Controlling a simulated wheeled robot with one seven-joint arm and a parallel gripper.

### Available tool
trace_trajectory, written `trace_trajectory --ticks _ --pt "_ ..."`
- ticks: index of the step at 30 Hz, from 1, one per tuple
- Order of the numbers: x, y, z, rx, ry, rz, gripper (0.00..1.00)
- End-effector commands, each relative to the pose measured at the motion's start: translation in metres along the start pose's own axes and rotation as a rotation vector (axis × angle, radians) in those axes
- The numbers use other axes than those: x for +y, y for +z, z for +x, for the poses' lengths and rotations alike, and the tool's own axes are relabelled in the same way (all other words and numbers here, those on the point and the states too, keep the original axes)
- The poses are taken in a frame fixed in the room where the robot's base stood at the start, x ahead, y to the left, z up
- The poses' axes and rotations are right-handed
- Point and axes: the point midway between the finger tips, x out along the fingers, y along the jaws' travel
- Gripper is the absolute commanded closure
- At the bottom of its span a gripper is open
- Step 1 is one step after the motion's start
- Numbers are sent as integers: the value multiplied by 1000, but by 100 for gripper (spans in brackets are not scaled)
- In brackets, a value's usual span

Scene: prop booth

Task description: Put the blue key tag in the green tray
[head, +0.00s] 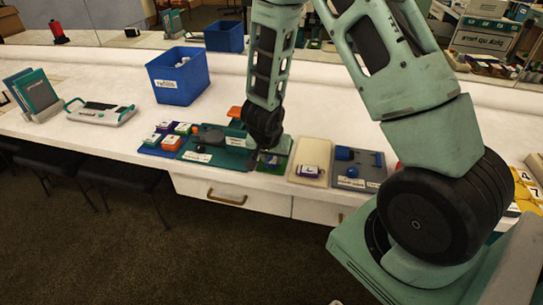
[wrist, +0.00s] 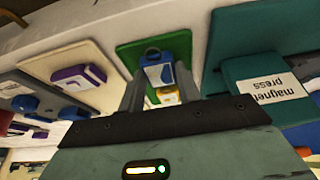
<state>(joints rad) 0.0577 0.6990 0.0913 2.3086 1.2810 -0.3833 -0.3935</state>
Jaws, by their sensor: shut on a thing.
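The blue key tag (wrist: 158,72) shows in the wrist view between the two fingers of my gripper (wrist: 159,84), which is shut on it. The green tray (wrist: 128,52) is behind and around the tag in that view. I cannot tell whether the tag touches the tray. A small yellow piece (wrist: 168,95) shows just beside the tag, near the gripper body. In the head view my gripper (head: 256,157) is low at the green tray (head: 281,145), near the table's front edge. The arm hides part of the tray, and the tag is not clear there.
The teal magnet press (head: 215,153) stands left of the green tray. A cream tray (head: 312,145) with a purple tag (head: 308,171) lies right of it, then a grey board (head: 371,157) with blue parts. Several coloured tags sit at left. A blue bin (head: 180,82) stands behind.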

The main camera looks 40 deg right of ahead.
Motion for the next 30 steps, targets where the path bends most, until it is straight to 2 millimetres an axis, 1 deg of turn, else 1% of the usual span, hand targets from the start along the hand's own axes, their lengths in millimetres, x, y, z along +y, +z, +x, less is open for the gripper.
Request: trace_trajectory --ticks 12,13,14,15,25,28,30 --pt "0 0 1 0 0 0 92" --pt "0 0 1 0 0 0 61" --pt "0 0 1 0 0 0 53" --pt "0 0 1 0 0 0 42" --pt "0 0 -2 1 0 0 41" --pt "0 -1 -12 1 -1 -1 41" --pt "-1 -2 -24 2 -2 0 41"
